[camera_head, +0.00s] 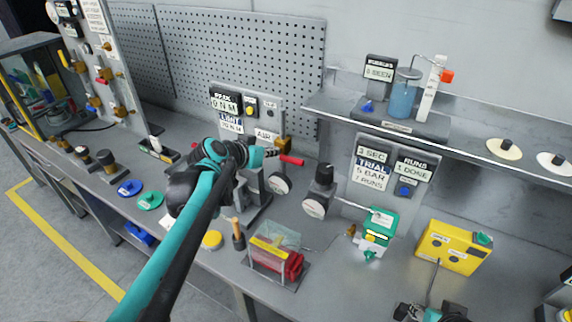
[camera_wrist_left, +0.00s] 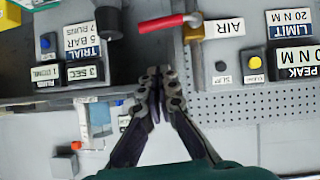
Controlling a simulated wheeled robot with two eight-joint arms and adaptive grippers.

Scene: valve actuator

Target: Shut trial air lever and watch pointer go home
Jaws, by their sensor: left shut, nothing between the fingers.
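The red lever (camera_head: 291,160) sticks out sideways from a brass valve (camera_head: 283,144) beside the AIR label (camera_head: 266,136). In the left wrist view, which is upside down, the red lever (camera_wrist_left: 165,23) reaches from the brass valve (camera_wrist_left: 208,27), close to the AIR label (camera_wrist_left: 222,29). My left gripper (camera_head: 272,153) is beside the lever in the head view. In the wrist view its fingertips (camera_wrist_left: 155,85) are together and empty, with a visible gap to the lever. Two round white-faced dials (camera_head: 281,184) (camera_head: 315,207) stand below; I cannot read any pointer.
A TRIAL panel (camera_head: 369,174) stands right of the valve, under a metal shelf (camera_head: 460,146) with a blue beaker (camera_head: 402,97). A green box (camera_head: 379,233), a yellow box (camera_head: 450,246) and a clear-covered red device (camera_head: 284,262) occupy the bench. My left arm hides part of the bench.

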